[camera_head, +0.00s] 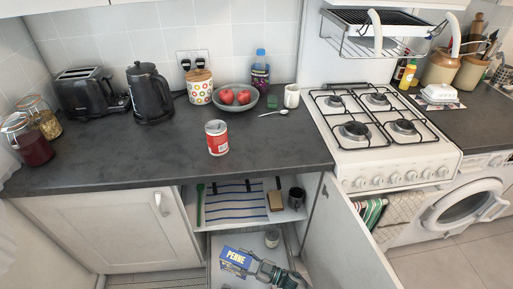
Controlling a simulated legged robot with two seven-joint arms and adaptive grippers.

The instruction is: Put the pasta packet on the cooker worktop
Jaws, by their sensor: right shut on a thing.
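The pasta packet (236,258) is a blue box marked PENNE, low inside the open cupboard under the counter. My right gripper (255,267) is at the right side of the packet and shut on it. Whether the packet touches the drawer or shelf floor is unclear. The white cooker (348,164) stands at the right of the counter, with a hob of several burners under black grates; no packet lies on it. My left gripper is not in view.
The open cupboard door (345,235) stands between the cupboard and the cooker. A shelf with a striped cloth (235,200) and a dark mug (296,197) is above the packet. A red can (217,138) stands on the dark counter (130,158).

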